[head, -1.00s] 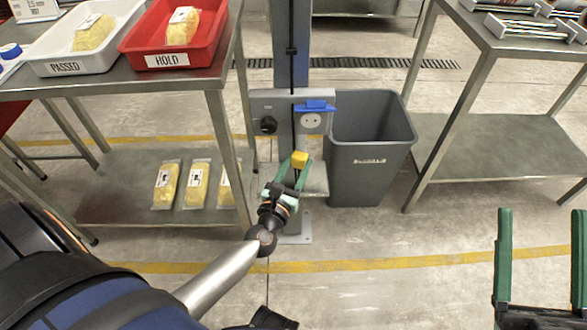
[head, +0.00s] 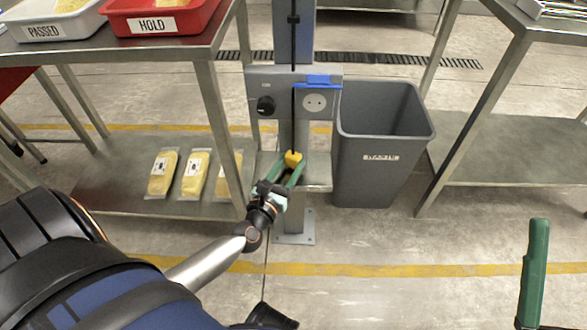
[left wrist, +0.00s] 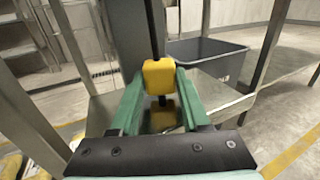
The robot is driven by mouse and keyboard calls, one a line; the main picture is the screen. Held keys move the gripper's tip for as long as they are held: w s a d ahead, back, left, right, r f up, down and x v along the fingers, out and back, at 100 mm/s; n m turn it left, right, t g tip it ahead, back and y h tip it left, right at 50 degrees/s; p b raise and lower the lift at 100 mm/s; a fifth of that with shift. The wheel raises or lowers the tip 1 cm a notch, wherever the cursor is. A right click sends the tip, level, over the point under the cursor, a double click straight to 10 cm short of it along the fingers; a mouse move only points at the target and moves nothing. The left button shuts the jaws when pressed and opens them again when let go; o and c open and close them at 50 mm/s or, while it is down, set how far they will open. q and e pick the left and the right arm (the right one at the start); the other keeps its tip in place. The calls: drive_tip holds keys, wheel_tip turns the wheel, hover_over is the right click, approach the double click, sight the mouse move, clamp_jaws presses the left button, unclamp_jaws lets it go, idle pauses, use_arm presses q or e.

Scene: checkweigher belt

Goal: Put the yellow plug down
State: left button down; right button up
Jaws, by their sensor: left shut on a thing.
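The yellow plug (head: 293,158) is a small block on a black cable. My left gripper (head: 289,170) is shut on it, and in the left wrist view the plug (left wrist: 159,76) sits between the green fingertips. It is in front of the post, by a small grey shelf (head: 318,173); I cannot tell whether it touches the shelf. The socket (head: 314,102) with a blue lid is above, on the grey panel. One green finger of my right gripper (head: 535,265) shows at the lower right, with no finger against it; the other is out of view.
A grey waste bin (head: 378,180) stands right of the post. Left is a steel table (head: 200,48) with a red HOLD tray (head: 195,20) and white PASSED tray (head: 80,28); yellow packs (head: 195,175) lie on its lower shelf. Another steel table (head: 495,140) is at right.

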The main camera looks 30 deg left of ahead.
use_arm(q)
drive_tip(key=shift+r, duration=0.15)
drive_tip(key=shift+f+b, duration=0.35)
drive_tip(key=shift+f+b, duration=0.3)
drive_tip(key=shift+c, duration=1.9)
unclamp_jaws()
